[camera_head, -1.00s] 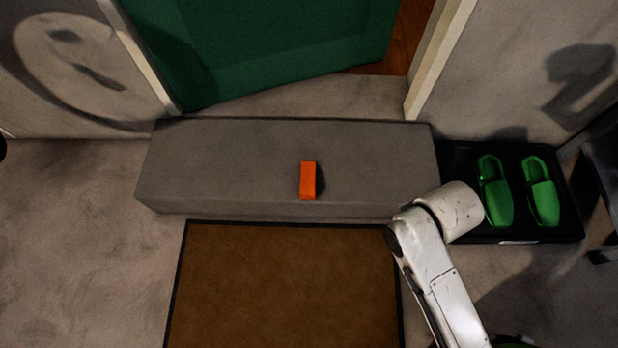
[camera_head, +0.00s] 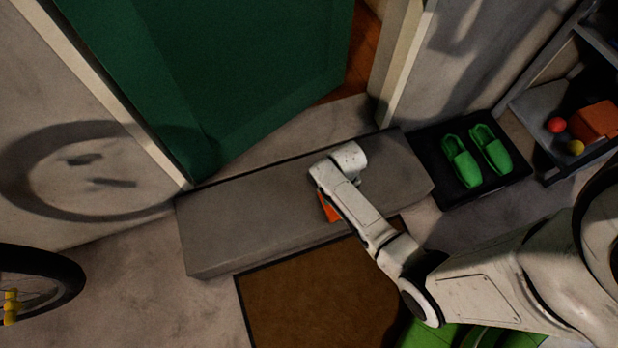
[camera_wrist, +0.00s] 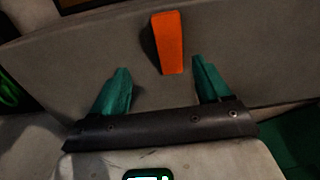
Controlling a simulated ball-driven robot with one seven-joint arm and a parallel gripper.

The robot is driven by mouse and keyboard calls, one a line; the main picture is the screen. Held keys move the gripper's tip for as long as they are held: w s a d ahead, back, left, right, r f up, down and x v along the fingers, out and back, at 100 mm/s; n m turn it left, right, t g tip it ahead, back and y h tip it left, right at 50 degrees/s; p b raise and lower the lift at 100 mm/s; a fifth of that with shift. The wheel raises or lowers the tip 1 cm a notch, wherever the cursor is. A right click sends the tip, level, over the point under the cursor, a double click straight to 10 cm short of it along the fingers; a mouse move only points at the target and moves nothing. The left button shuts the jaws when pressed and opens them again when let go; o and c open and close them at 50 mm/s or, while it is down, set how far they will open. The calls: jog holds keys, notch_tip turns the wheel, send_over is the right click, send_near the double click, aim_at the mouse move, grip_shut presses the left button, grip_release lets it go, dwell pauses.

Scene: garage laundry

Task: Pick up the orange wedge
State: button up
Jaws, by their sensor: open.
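The orange wedge (camera_wrist: 168,43) lies on the grey step (camera_wrist: 90,62) in the wrist view. In the head view only a small part of the wedge (camera_head: 328,209) shows beside my arm, which hides the rest. The grey step (camera_head: 240,218) lies below the green door. My gripper (camera_wrist: 162,78) has two teal fingers set wide apart, with nothing between them. The wedge is just beyond the fingertips, nearer the right finger, and appears apart from both. In the head view my gripper is hidden by my own wrist.
A brown mat (camera_head: 310,300) lies in front of the step. Green shoes (camera_head: 476,156) sit on a black tray (camera_head: 425,160) to the right. A shelf (camera_head: 545,105) with balls and an orange box (camera_head: 597,121) stands at far right. A bicycle wheel (camera_head: 70,275) is at left.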

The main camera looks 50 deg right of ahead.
aim_at(332, 215)
jog(key=f+b, duration=0.1)
jog(key=f, duration=0.1)
jog(key=f+b, duration=0.1)
jog(key=f, duration=0.1)
jog(key=f+b, duration=0.1)
jog(key=shift+w+a+f, duration=0.25)
jog(key=shift+w+f, duration=0.15)
jog(key=f+b, duration=0.2)
jog(key=f, duration=0.1)
jog(key=f+b, duration=0.1)
jog(key=f, duration=0.1)
jog(key=shift+a+f+b, duration=0.1)
jog(key=shift+a+b, duration=0.25)
jog(key=shift+c, duration=0.2)
jog(key=c, duration=1)
